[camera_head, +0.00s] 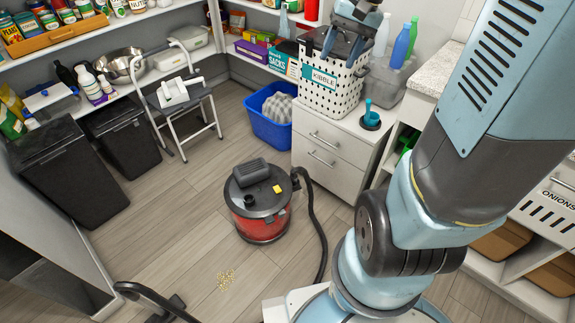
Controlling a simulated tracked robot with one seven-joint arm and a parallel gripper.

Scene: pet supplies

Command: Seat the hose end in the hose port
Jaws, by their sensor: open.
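A red canister vacuum (262,222) with a dark grey lid stands on the floor in mid-picture. A black hose (318,215) arches at the lid's right edge and runs down along the floor. I cannot tell whether its upper end is seated or only rests there. A short round black fitting (249,201) on the lid may be the hose port. Another black tube (140,291) shows at the lower left. My gripper (341,50) is open, high at the top of the picture, over or in front of the white KIBBLE basket (333,92), far from the vacuum.
A white drawer cabinet (330,145) bears the basket and a blue scoop (368,107). A blue tub (267,131), step stool (184,112) and black bins (70,178) line the back. Floor left of the vacuum is clear.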

